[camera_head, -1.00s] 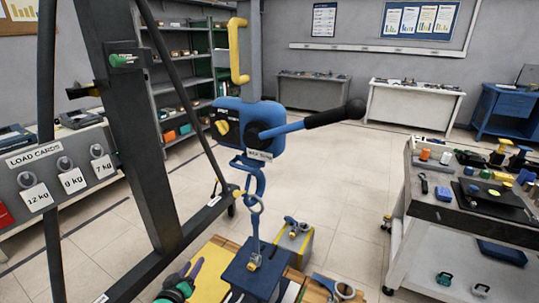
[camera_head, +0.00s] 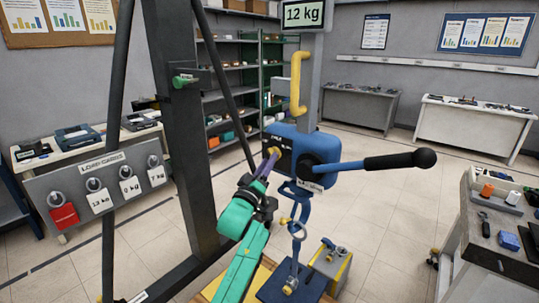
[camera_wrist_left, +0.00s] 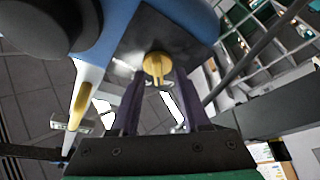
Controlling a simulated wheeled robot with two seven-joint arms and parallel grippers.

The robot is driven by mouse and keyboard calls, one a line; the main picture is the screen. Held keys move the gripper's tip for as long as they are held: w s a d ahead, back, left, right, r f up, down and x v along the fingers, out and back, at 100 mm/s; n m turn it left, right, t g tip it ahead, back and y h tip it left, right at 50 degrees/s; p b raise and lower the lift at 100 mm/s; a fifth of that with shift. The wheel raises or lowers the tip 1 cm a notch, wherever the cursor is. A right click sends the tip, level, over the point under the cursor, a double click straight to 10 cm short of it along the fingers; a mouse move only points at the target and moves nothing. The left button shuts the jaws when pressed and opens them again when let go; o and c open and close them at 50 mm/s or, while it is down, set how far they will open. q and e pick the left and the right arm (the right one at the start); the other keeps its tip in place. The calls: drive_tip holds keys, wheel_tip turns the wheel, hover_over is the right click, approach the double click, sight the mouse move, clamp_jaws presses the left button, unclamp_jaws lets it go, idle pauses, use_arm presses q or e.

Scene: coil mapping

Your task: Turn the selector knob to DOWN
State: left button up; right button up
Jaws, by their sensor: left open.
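The blue lever hoist (camera_head: 325,148) hangs from a yellow hook (camera_head: 297,85) on the stand. Its yellow selector knob (camera_head: 270,153) is on the dark left face; the DOWN marking cannot be read. My left gripper (camera_head: 268,162), with purple fingers on a green arm, is at the knob and partly covers it. In the left wrist view, the knob (camera_wrist_left: 157,66) sits between and just ahead of the two fingertips of the open gripper (camera_wrist_left: 158,95). I cannot tell whether the fingers touch it. My right gripper is in neither view.
The hoist's lever with black grip (camera_head: 400,160) sticks out to the right. Below hang a chain and hook over a blue block (camera_head: 285,285). A dark post (camera_head: 185,130) stands left of the hoist. A display (camera_head: 303,14) reads 12 kg. A tool cart (camera_head: 490,230) stands at right.

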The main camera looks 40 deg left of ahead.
use_arm(q)
drive_tip(key=shift+w+r, duration=0.25)
drive_tip(key=shift+w, duration=0.2)
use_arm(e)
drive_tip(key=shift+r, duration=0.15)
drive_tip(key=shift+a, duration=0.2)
use_arm(q)
clamp_jaws()
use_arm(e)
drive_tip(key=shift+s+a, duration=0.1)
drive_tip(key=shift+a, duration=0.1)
